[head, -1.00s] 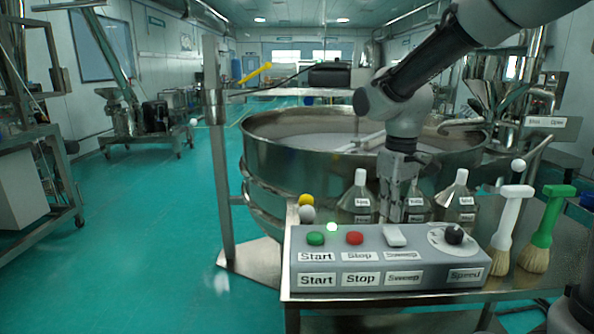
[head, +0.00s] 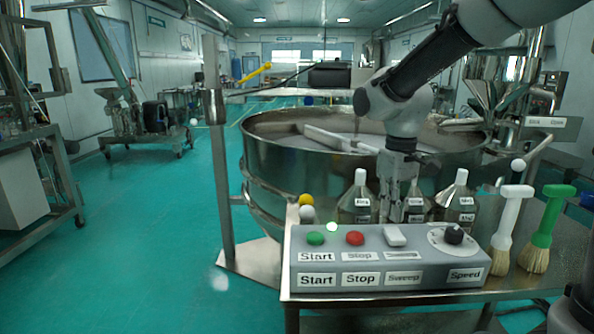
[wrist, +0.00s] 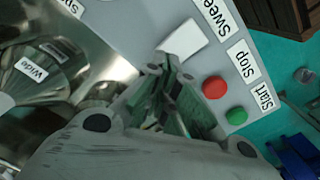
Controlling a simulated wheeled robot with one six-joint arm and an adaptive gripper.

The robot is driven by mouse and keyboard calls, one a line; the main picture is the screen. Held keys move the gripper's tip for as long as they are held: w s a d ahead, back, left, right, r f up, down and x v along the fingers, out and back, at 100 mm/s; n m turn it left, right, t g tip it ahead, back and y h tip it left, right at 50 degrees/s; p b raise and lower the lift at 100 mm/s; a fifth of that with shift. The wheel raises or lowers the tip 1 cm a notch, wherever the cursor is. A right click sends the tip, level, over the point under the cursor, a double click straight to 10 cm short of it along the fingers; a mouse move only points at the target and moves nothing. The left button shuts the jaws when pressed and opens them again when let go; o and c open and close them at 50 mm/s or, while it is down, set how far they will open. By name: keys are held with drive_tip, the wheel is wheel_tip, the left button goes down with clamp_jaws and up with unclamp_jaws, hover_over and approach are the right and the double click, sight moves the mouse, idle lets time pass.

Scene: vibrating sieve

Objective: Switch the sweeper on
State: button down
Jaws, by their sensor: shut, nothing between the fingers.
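The grey control panel (head: 430,262) stands on the metal table in front of the sieve. Its white Sweep switch (head: 395,236) sits between the red Stop button (head: 355,238) and the Speed knob (head: 454,235). My gripper (head: 391,220) points down just behind the switch, shut and empty. In the wrist view the switch (wrist: 182,40) lies just beyond my closed fingertips (wrist: 162,72); I cannot tell whether they touch. A pale sweeper bar (head: 335,138) lies across the inside of the round steel sieve (head: 290,165).
Steel bottles (head: 358,200) stand close behind the panel, around my gripper. White-handled (head: 511,220) and green-handled (head: 550,225) brushes stand at its right.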

drive_tip(key=shift+f, duration=1.1)
idle(0.4)
wheel_tip(320, 180, up, 7)
idle(0.8)
